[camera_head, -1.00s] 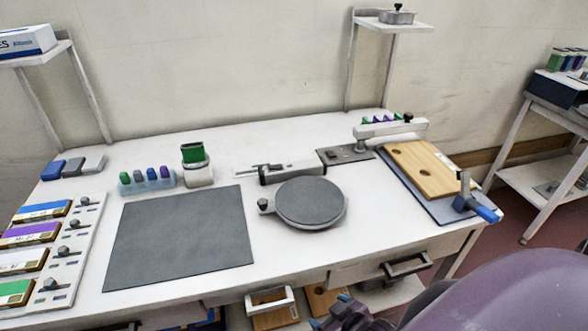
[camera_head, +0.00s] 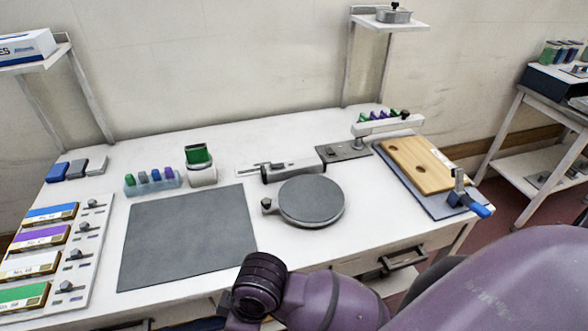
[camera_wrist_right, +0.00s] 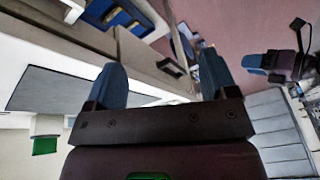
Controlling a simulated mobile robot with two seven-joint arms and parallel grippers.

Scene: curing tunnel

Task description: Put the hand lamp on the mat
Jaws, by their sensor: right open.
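The dark grey mat (camera_head: 185,235) lies flat and bare on the left half of the white table. A light grey elongated tool with a dark end (camera_head: 295,169), apparently the hand lamp, lies behind the round disc; I cannot be sure of its identity. My right arm reaches in at the bottom of the head view, its wrist at the table's front edge near the mat's front right corner. My right gripper (camera_wrist_right: 162,82) is open and empty in the wrist view, near the table front. The mat also shows there (camera_wrist_right: 55,90). My left gripper is not in view.
A round grey disc on a stand (camera_head: 312,202) is right of the mat. A wooden board (camera_head: 422,165) is at right. Drawers (camera_head: 402,260) line the front.

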